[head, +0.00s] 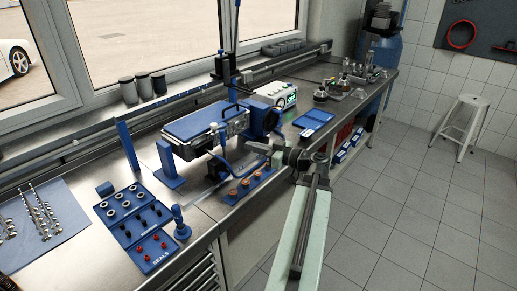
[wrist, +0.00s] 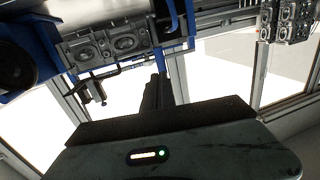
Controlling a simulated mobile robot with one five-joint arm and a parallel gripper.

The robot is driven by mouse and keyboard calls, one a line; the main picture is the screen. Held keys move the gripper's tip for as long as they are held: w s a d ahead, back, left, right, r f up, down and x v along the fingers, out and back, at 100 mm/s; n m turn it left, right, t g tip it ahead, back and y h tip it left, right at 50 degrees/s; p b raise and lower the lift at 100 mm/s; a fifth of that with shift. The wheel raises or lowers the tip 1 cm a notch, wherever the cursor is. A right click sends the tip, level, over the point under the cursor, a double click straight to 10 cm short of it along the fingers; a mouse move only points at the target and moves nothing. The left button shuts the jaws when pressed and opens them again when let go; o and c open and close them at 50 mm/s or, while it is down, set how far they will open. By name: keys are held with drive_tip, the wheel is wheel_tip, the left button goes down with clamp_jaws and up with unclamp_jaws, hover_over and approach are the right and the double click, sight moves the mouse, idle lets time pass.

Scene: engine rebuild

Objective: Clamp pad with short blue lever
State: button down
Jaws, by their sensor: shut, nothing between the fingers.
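A grey metal engine part (head: 235,122) sits in a blue fixture (head: 168,165) on the steel bench, under a flat blue-framed cover. In the wrist view its ported face (wrist: 112,44) shows at the upper left. A short blue lever-like piece (wrist: 172,14) stands at the right end of that face. A small dark clamp-like piece (wrist: 97,90) hangs below the part; I cannot tell which piece is the pad.
A blue seals tray (head: 150,250) and a blue knobbed tool (head: 180,222) stand at the front left. Copper-coloured round parts (head: 245,188) lie in a blue holder below my gripper. A blue hose curves close to my gripper.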

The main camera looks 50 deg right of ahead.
sight(223, 144)
drive_tip(key=w+a, duration=0.1)
drive_tip(key=w, duration=0.7)
drive_tip(key=shift+w+f, duration=0.2)
drive_tip(key=shift+w, duration=0.15)
